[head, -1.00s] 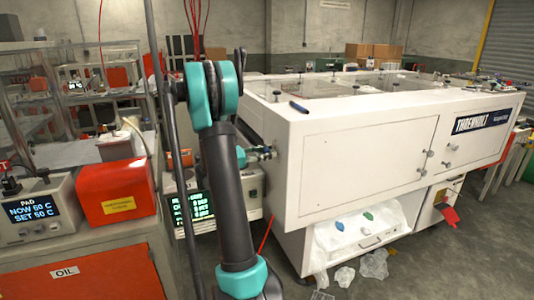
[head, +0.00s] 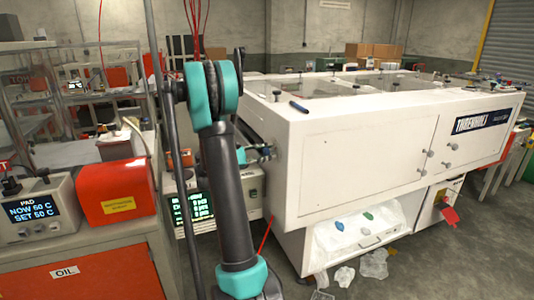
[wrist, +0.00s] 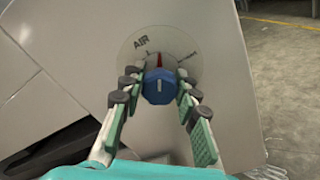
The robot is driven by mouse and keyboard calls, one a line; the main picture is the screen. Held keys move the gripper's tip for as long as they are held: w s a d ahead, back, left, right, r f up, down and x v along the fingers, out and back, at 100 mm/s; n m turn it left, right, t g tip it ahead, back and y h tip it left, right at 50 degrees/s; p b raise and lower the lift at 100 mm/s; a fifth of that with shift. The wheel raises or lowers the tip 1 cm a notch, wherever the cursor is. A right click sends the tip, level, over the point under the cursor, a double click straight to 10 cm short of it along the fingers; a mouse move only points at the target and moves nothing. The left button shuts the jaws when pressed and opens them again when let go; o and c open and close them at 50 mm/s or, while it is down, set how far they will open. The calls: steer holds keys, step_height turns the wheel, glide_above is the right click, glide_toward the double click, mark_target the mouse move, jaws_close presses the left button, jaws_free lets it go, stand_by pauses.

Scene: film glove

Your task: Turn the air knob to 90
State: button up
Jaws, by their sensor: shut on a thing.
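The air knob (wrist: 159,87) is blue with a pale line on its face, which stands about upright in the wrist view. It sits on a round, pale dial plate (wrist: 188,49) marked AIR, with a red mark just above the knob. The scale print is too small to read. In the head view my arm hides most of the gripper, beside the near left end of the white machine (head: 355,165).
A control box with a green-lettered screen (head: 200,207) stands behind my arm, its text partly hidden. To the left are a red box (head: 117,190) and a PAD heater display (head: 33,210). Clear plastic bags (head: 372,264) lie on the floor below the machine.

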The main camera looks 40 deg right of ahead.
steer(key=m, duration=1.2)
steer(key=shift+f, duration=0.1)
stand_by(0.6)
steer(key=o, duration=1.2)
steer(key=shift+a, duration=0.1)
steer(key=v, duration=1.1)
steer(key=shift+a, duration=0.4)
steer(key=shift+f, duration=0.1)
